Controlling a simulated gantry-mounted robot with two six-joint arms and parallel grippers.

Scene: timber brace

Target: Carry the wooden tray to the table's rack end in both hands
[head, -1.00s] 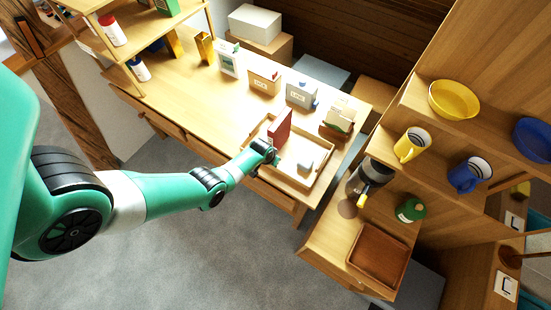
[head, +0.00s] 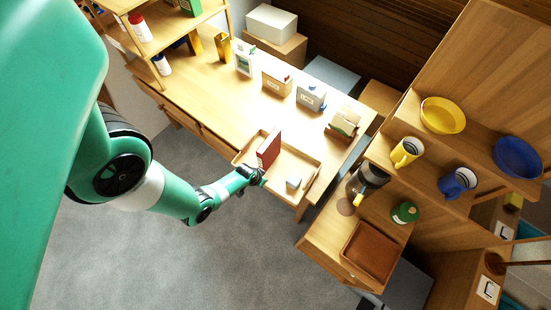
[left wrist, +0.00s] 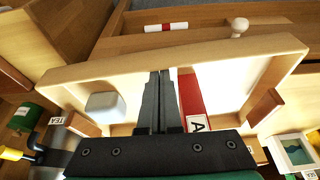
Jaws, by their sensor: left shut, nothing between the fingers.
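The wooden tray (head: 309,178) sits at the table's front edge, towards its right end. It holds an upright red box (head: 269,149) and a small pale grey block (head: 294,182). In the left wrist view the tray's pale rim (left wrist: 240,50) spans the picture, with the red box (left wrist: 190,95) right of the fingers and the grey block (left wrist: 104,105) left. My left gripper (head: 256,175) is at the tray's front side. In its wrist view the fingers (left wrist: 160,90) are together and empty, reaching over the tray. Whether they touch it is unclear. My right gripper is not in view.
The shelf rack (head: 150,50) with bottles stands at the table's left end. Labelled bins (head: 276,82) and a white carton (head: 244,58) line the table's back. The tabletop (head: 215,95) between rack and tray is mostly clear. A side cabinet carries a brown tray (head: 372,252).

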